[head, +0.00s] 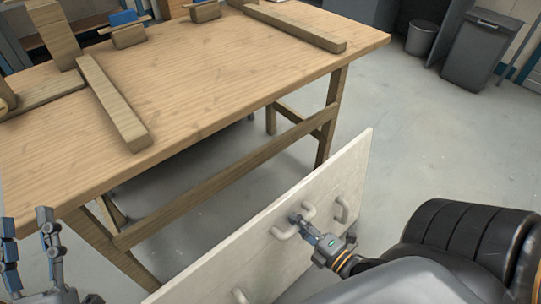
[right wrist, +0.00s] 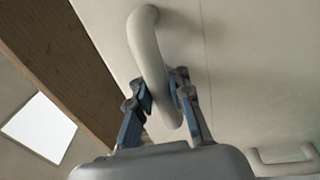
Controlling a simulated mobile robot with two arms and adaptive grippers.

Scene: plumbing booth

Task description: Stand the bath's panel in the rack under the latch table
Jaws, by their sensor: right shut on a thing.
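The bath's panel (head: 347,171) is a large pale flat board with several U-shaped handles, held tilted in front of the wooden latch table (head: 215,85). My right gripper (head: 301,224) is shut on one of its handles; the right wrist view shows this handle (right wrist: 148,45) between the blue fingertips (right wrist: 164,95). My left gripper (head: 27,222) is at the lower left edge, its fingers apart and empty. The panel's lower left part runs out of the head view. I cannot make out a rack under the table; the panel hides part of that space.
Wooden battens (head: 112,103) and small blocks with blue parts (head: 123,18) lie on the tabletop. A table leg (head: 332,115) and a long low rail (head: 200,193) stand close behind the panel. A dark bin (head: 482,50) is far right; the floor between is clear.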

